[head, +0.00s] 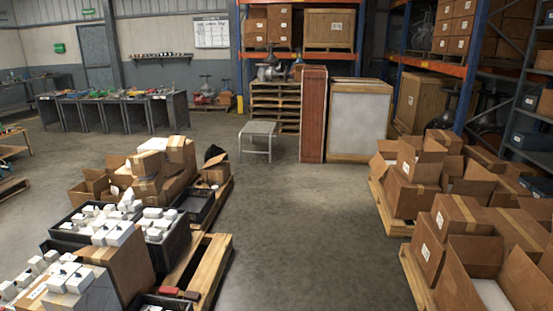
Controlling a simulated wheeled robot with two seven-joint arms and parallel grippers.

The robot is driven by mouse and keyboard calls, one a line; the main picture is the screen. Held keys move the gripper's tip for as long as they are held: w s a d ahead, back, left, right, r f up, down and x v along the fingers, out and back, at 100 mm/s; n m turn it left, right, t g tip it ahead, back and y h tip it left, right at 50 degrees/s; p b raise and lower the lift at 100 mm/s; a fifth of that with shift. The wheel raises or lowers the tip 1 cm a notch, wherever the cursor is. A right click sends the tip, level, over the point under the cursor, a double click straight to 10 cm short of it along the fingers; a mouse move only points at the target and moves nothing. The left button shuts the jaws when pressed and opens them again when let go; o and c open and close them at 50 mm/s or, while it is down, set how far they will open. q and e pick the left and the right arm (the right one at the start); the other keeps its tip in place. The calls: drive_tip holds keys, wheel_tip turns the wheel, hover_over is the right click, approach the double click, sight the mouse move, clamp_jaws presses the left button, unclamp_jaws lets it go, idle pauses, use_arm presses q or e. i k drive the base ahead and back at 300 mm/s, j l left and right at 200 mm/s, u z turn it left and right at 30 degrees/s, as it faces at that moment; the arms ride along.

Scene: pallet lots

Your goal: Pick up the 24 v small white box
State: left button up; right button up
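Several small white boxes with dark marks on top (118,234) fill black crates (172,252) on the pallet lot at the left. More small white boxes (80,279) stand at the bottom left, beside and in front of a cardboard box (130,265). Any 24 V lettering is too small to read, so I cannot tell which box carries it. A larger white box (153,145) lies on top of the cartons behind the crates. Neither of my grippers is in view.
A wooden pallet (212,262) edges the left lot. Pallets of cardboard boxes (458,218) stand at the right. The concrete floor between them is clear. A small metal table (257,137), wooden crates (360,117) and stacked pallets (275,104) stand further back.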

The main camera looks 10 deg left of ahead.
sight(171, 215)
drive_tip(key=i, duration=2.35)
